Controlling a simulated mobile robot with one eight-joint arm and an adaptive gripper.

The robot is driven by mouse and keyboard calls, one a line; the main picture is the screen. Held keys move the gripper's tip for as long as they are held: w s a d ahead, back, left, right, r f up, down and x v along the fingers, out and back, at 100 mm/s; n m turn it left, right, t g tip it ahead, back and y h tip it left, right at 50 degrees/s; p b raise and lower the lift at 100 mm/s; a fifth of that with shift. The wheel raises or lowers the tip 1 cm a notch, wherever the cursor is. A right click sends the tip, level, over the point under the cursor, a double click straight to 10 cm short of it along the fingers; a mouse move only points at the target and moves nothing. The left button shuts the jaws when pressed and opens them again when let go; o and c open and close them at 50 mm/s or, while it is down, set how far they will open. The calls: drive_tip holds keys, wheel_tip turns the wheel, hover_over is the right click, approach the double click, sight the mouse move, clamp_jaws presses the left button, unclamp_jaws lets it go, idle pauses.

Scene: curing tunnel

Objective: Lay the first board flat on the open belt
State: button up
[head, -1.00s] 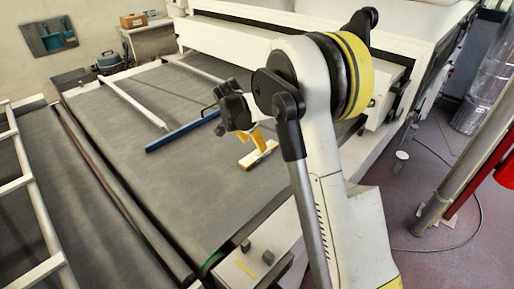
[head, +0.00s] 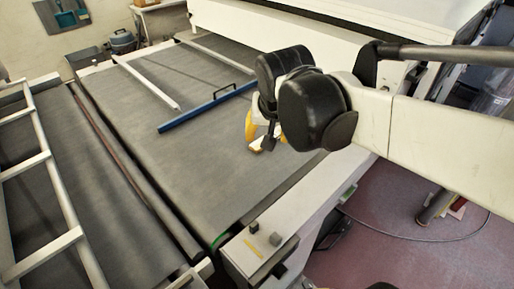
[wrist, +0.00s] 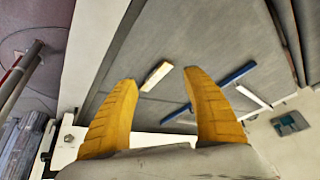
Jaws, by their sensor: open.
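A small pale board with a yellow-orange edge (wrist: 156,76) lies flat on the grey belt (wrist: 185,30) in the wrist view, apart from both fingers. In the head view the board (head: 265,147) shows only partly, behind and below my gripper. My gripper (head: 258,130) is over the near right part of the open belt (head: 200,165), and the wrist shell hides some of its fingers.
A blue bar with a handle (head: 207,108) lies across the belt, with a white rail (head: 148,82) beyond it. A white ladder-like frame (head: 45,155) stands over a second belt at left. The white machine housing (head: 270,32) borders the back. The belt's near left is clear.

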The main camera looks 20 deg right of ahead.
drive_tip(key=s+a+f+n+t+y, duration=0.1)
drive_tip(key=s+a+f+n+t, duration=0.1)
drive_tip(key=s, duration=0.8)
drive_tip(key=shift+a+f+n, duration=0.45)
drive_tip(key=shift+f+n, duration=0.05)
drive_tip(key=shift+n, duration=0.7)
